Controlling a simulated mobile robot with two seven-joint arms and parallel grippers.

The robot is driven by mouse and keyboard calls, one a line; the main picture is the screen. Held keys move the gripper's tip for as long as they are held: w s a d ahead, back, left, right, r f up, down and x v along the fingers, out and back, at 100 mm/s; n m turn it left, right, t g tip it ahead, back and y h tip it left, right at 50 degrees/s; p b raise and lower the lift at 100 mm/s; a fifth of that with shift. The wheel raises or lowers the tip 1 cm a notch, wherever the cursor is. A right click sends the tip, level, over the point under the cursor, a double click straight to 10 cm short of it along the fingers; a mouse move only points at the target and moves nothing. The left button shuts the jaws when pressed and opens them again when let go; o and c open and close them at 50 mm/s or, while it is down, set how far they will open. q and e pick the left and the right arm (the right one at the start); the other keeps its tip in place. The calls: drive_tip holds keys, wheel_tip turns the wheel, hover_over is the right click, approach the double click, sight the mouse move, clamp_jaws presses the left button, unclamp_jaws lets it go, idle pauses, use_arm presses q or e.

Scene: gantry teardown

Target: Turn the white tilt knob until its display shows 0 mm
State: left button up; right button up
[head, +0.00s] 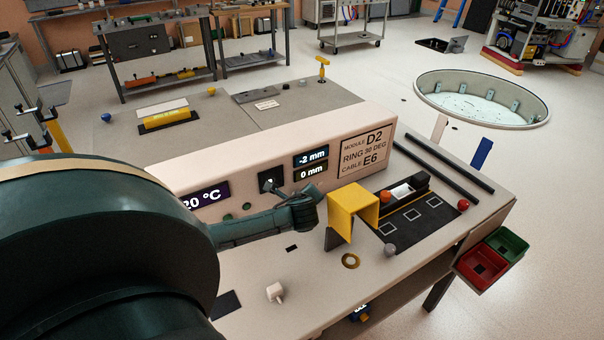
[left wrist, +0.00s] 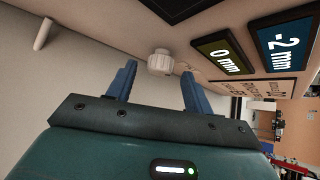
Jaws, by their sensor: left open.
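The white ribbed knob (left wrist: 160,62) sticks out from the panel in the left wrist view. My left gripper (left wrist: 158,70) is open, with one blue finger on each side of the knob and visible gaps between. In the head view my left gripper (head: 308,197) is at the console front, below the displays, and hides the knob. The console (head: 230,170) has an upper display (head: 311,157) reading -2 mm and a lower display (head: 311,172) reading 0 mm. Which one belongs to the knob is not clear. My right gripper is not in view.
A yellow bracket (head: 352,205) stands close to the right of my left gripper. Red (head: 482,268) and green (head: 507,243) bins hang at the right edge.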

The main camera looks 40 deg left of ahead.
use_arm(q)
drive_tip(key=s+d, duration=0.4)
drive_tip(key=d, duration=0.1)
drive_tip(key=s+d+b, duration=0.1)
drive_tip(key=s+d, duration=0.9)
drive_tip(key=shift+s+r, duration=0.25)
drive_tip(key=shift+r, duration=0.05)
drive_tip(key=shift+a+b, duration=0.1)
drive_tip(key=shift+b, duration=0.2)
